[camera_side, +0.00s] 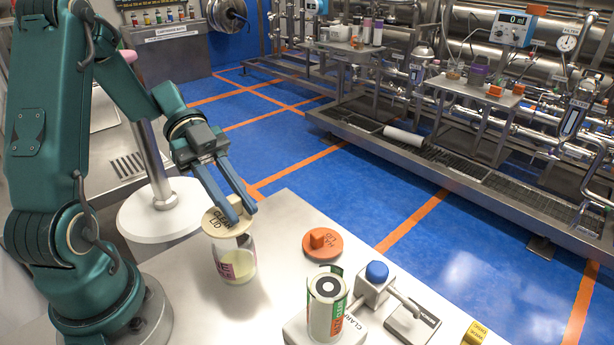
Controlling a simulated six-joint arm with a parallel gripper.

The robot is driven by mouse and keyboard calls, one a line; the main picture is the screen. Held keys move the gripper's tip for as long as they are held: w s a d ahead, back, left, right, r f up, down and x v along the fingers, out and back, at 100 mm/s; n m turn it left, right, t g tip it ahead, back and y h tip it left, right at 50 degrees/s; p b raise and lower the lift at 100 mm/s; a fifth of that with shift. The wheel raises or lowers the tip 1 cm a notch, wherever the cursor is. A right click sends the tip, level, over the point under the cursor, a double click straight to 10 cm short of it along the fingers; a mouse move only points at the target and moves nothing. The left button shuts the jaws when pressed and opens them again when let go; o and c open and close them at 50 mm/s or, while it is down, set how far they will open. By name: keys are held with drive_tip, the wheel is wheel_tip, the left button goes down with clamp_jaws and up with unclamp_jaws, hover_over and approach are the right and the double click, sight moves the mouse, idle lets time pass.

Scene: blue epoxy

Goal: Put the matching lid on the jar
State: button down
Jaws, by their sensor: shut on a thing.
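My gripper (240,214) points down and is shut on a cream lid (215,223) with dark lettering, seemingly by its top. The lid is directly over a clear jar (242,266) with pale contents and a pink and white label. The jar stands upright on the table. The lid covers the jar's mouth from this view, so I cannot tell whether it is seated or just above the rim. An orange lid (333,249) with a raised grip lies flat on the table to the right.
A white container (322,319) with green and orange label parts stands on a pale base at the front. Beside it is a device with a blue knob (377,271). A yellow block (475,334) sits at the right edge. Bare table (278,220) lies between jar and orange lid.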

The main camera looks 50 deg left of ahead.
drive_tip(key=shift+f, duration=0.3)
drive_tip(key=c, duration=0.7)
unclamp_jaws()
drive_tip(key=shift+c, duration=0.2)
